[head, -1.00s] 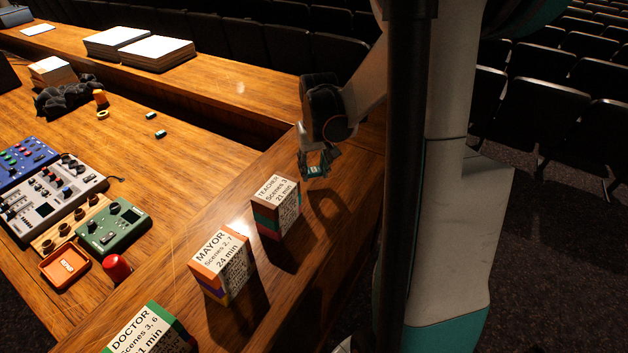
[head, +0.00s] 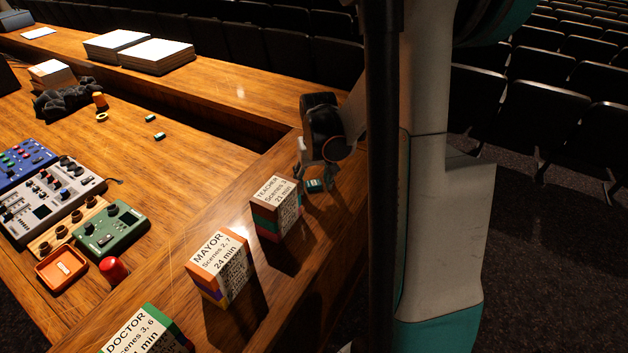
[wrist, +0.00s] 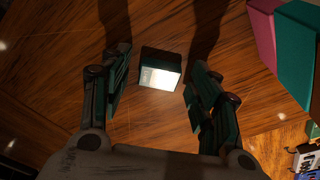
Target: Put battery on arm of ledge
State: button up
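A small teal and white battery (head: 316,186) lies on the wooden arm of the ledge (head: 340,215), just behind the TEACHER block. The wrist view shows the battery (wrist: 161,68) on the wood between my fingertips, with a gap on each side. My gripper (head: 314,172) is open and empty, low over the ledge around the battery; its spread fingers show in the wrist view (wrist: 157,85). Two similar small batteries lie on the desk, one farther back (head: 150,117) and one nearer (head: 159,135).
Labelled blocks TEACHER (head: 277,205), MAYOR (head: 220,268) and DOCTOR (head: 146,335) stand along the ledge. Mixers (head: 50,200), a green box (head: 110,230), an orange tray (head: 62,268) and a red knob (head: 113,269) occupy the desk's left. The desk's middle is mostly clear.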

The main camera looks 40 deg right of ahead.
notch_tip(320, 180, up, 12)
jog(key=s+p, duration=0.1)
jog(key=p, duration=0.2)
jog(key=shift+s+a+r, duration=0.15)
jog(key=shift+s+a, duration=0.15)
jog(key=shift+a, duration=0.1)
